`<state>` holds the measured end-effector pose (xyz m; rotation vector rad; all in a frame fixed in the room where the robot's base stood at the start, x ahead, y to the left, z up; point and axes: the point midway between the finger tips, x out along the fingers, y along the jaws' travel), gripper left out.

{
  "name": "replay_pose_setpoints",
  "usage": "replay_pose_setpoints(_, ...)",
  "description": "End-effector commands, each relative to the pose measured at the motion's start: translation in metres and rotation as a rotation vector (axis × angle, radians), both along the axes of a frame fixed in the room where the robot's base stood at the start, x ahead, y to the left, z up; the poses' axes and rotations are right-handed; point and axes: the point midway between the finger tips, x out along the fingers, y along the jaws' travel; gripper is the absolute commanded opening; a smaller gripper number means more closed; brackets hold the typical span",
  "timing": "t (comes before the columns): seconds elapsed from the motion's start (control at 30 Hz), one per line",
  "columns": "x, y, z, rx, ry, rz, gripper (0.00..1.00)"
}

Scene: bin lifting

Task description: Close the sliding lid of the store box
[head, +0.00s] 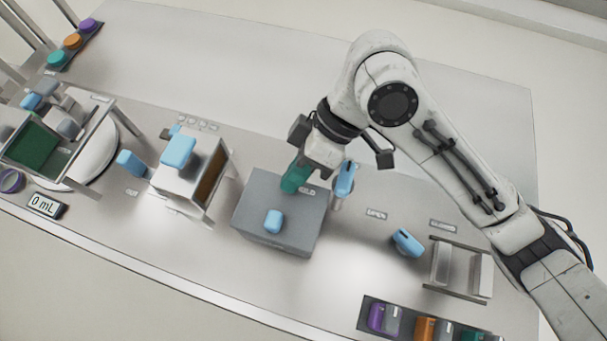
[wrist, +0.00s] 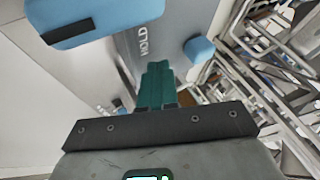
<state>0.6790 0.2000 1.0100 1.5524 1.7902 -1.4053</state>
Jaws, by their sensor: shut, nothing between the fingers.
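My gripper (head: 294,178) has teal fingers, pressed together and empty. They point down over the back edge of a grey box (head: 252,207) marked HOLD; I cannot tell if they touch it. In the wrist view my gripper (wrist: 157,85) is beside the HOLD lettering. A blue knob (head: 273,221) sits on this box, and shows in the wrist view too (wrist: 198,48). A blue handle (head: 345,178) stands behind its right corner. A white box (head: 178,186) with a brown side and blue knob (head: 178,150) stands left. I cannot tell which box is the store box or see its lid clearly.
A blue handle (head: 408,242) lies near small labels, left of a pale frame (head: 462,268). A dark tray (head: 372,309) of coloured pieces is at the front right. A green-panelled rack (head: 100,112) and a display (head: 47,205) stand left.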

Motion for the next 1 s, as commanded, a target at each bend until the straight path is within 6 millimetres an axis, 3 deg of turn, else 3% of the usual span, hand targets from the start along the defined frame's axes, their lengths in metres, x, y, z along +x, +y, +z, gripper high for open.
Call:
replay_pose_setpoints(0.5,0.029,-0.042,0.067,0.0,-0.004,-0.004,0.0)
replay_pose_setpoints(1.0,0.034,-0.051,0.083,0.0,-0.003,-0.003,0.0)
